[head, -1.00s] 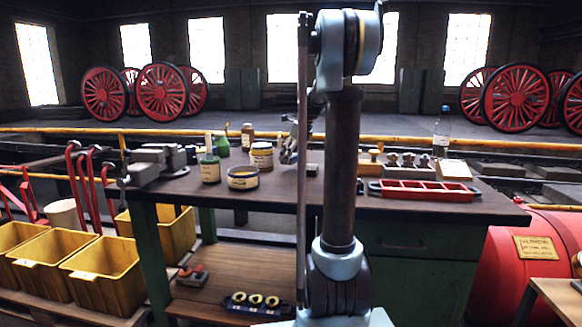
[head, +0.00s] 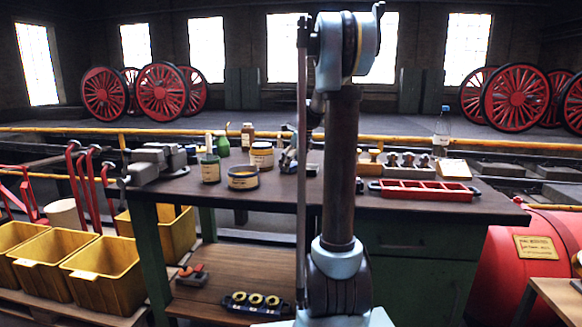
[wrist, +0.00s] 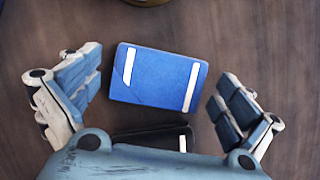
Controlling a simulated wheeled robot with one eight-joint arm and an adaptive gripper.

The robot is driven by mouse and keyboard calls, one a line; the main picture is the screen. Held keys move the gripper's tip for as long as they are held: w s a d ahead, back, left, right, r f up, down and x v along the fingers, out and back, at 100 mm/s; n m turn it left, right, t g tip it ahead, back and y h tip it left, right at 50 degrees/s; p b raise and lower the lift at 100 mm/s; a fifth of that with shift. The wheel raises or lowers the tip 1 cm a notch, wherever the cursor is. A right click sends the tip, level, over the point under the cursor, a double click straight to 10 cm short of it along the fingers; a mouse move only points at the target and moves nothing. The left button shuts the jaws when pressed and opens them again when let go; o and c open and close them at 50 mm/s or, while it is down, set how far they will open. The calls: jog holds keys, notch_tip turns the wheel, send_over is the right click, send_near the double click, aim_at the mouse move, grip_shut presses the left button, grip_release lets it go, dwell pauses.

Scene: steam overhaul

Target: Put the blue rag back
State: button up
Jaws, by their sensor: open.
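A flat blue rectangle with white strips (wrist: 160,80), which looks like the folded blue rag, lies on the dark workbench top in the wrist view. My gripper (wrist: 158,88) is open above it, with one finger on each side of it. Gaps show between the rag and both fingers. In the head view my gripper (head: 288,158) is over the bench, partly hidden behind my own arm. I cannot make out the blue rag in the head view.
A dark flat item with a white strip (wrist: 150,138) lies close beside the rag, partly covered by my gripper. Jars and tins (head: 242,177) stand left on the bench. A red divided tray (head: 424,190) lies right. A vise (head: 158,163) is at the left end.

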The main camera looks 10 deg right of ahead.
jog(key=v, duration=1.2)
dwell(0.3)
